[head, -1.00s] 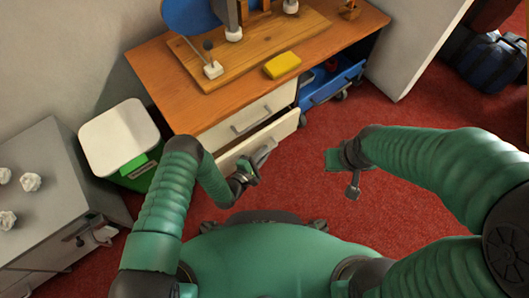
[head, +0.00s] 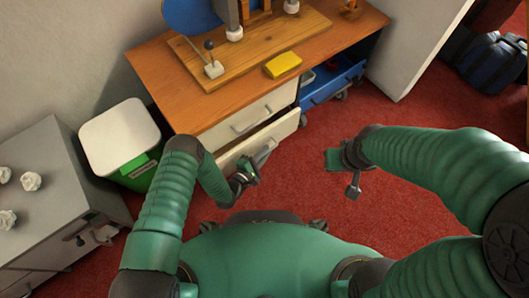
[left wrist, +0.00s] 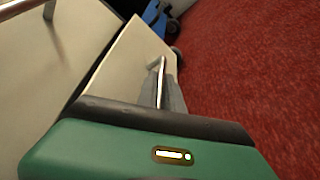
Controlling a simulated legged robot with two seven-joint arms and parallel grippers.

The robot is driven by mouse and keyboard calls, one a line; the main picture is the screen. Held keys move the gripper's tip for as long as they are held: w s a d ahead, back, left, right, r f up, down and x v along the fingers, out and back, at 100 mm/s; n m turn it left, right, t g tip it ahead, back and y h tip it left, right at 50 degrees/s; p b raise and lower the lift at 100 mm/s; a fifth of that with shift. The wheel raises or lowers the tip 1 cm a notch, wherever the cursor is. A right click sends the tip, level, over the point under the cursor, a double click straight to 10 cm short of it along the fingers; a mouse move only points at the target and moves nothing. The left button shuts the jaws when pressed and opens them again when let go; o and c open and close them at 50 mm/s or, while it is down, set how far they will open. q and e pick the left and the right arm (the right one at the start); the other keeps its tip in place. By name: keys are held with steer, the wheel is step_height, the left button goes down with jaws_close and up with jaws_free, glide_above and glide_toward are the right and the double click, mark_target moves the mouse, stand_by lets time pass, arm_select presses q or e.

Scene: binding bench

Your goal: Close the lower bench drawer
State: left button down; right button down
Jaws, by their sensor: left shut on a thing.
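The lower bench drawer (head: 283,128) has a cream front and stands partly open, its front ahead of the closed upper drawer (head: 240,112). My left gripper (head: 264,154) is at the front of the lower drawer. In the left wrist view, the gripper's grey fingers (left wrist: 172,97) are shut on the drawer's metal bar handle (left wrist: 160,82). A dark gap shows along the top of the drawer front there. My right gripper (head: 345,163) hangs over the red carpet, away from the drawers; its finger gap is not clear.
The wooden bench (head: 160,75) carries a board and a yellow block (head: 282,65). A blue drawer or cart (head: 330,86) is under its right side. A green bin with a white lid (head: 118,135) stands left. Open red carpet (head: 400,115) lies right.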

arm_select(q)
steer(key=shift+f, duration=0.1)
steer(key=w+a, duration=0.1)
steer(key=w+a+b, duration=0.1)
steer(key=w, duration=0.1)
steer(key=shift+w+a, duration=0.2)
steer(key=shift+a, duration=0.1)
steer(key=shift+w, duration=0.1)
steer(key=c, duration=1.5)
jaws_free()
